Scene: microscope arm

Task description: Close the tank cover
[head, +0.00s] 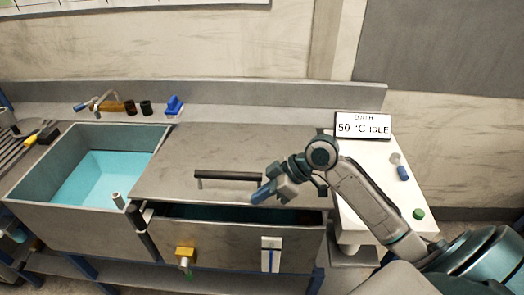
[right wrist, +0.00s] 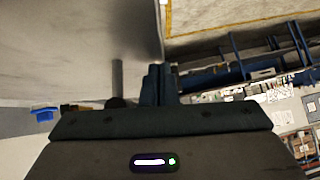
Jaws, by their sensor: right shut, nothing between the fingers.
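The tank cover (head: 235,145) is a flat grey panel with a black bar handle (head: 228,176) near its front edge. Its front edge stands apart from the tank's front wall (head: 215,245), and a dark opening shows between them. My right gripper (head: 262,193) is shut and empty, at the right end of the handle, near the cover's front edge. Whether it touches the cover cannot be told. In the right wrist view the closed fingers (right wrist: 159,84) point at the grey surface, with a dark bar (right wrist: 117,78) just left of them. My left gripper is not in view.
An open sink (head: 95,165) with a turquoise bottom adjoins the tank on the left. A display reading "50 °C IDLE" (head: 362,125) stands on a white worktop at right. A blue object (head: 174,106) sits on the back ledge. A yellow valve (head: 185,254) projects from the tank's front.

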